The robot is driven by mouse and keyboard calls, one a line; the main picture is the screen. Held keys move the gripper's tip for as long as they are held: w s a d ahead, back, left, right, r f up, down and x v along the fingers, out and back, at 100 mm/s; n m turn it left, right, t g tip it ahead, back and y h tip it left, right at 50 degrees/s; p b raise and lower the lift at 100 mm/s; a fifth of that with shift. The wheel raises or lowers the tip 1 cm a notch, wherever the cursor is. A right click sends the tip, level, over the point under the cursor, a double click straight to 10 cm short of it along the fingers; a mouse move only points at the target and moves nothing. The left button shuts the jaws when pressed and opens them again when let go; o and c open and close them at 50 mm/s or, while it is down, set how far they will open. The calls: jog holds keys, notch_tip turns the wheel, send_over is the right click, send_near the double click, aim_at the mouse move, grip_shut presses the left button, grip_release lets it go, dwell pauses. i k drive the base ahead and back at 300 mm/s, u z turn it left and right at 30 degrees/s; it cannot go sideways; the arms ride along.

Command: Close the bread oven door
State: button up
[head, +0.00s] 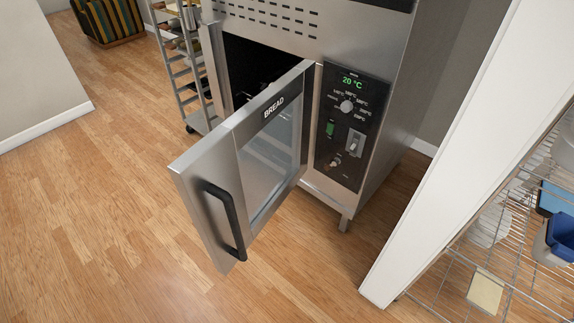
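The bread oven (385,125) is a tall steel unit on legs in the upper middle of the head view. Its door (208,155) stands wide open, swung out towards me, hinged on its right side next to the control panel. The door has a steel frame, a glass window, the word BREAD along its top and a black bar handle (227,222) at its free left end. The dark oven cavity (255,62) shows behind the door. My gripper is not in this view.
A wheeled metal rack (186,75) stands left of the oven. A white wall edge (440,150) and a wire shelf with containers (500,255) are at the right. A striped seat (108,20) is at the far left. The wooden floor left of the door is clear.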

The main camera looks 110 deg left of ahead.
aim_at(206, 177)
jog(key=u, duration=0.8)
jog(key=i, duration=0.25)
jog(key=u, duration=2.85)
jog(key=k, duration=0.5)
jog(key=u, duration=0.4)
jog(key=i, duration=1.55)
jog(key=u, duration=0.05)
jog(key=k, duration=0.25)
jog(key=z, duration=0.2)
